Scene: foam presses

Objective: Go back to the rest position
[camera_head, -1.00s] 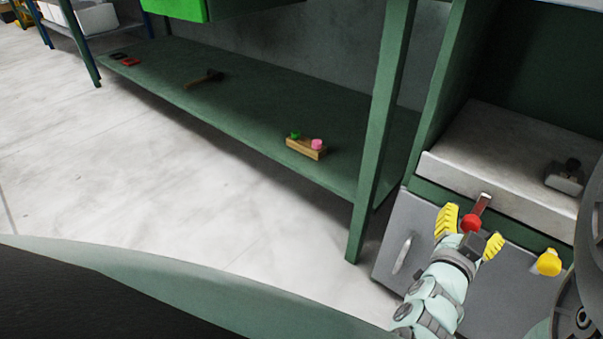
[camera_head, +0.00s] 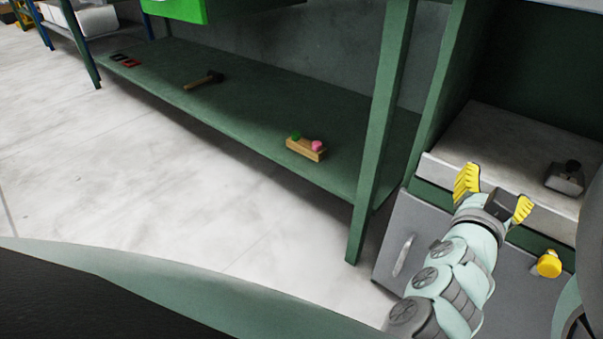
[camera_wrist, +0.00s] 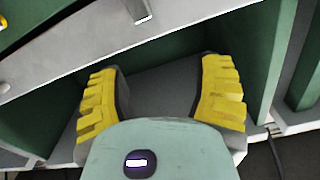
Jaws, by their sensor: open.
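My gripper (camera_head: 494,190) is open, with its yellow ridged fingers spread apart and nothing visible between them. In the head view it is at the lower right, in front of the edge of the grey surface (camera_head: 520,140) in the green cabinet. In the wrist view both fingers of my gripper (camera_wrist: 163,100) show, with a grey surface behind them. The red knob and lever seen earlier at the cabinet front are hidden behind my gripper in the head view.
A yellow knob (camera_head: 549,264) sticks out at the lower right. A grey metal block (camera_head: 565,178) sits on the cabinet surface. A wooden block (camera_head: 305,149) with green and pink knobs and a hammer (camera_head: 204,80) lie on the green shelf (camera_head: 250,105). The floor (camera_head: 150,170) at left is clear.

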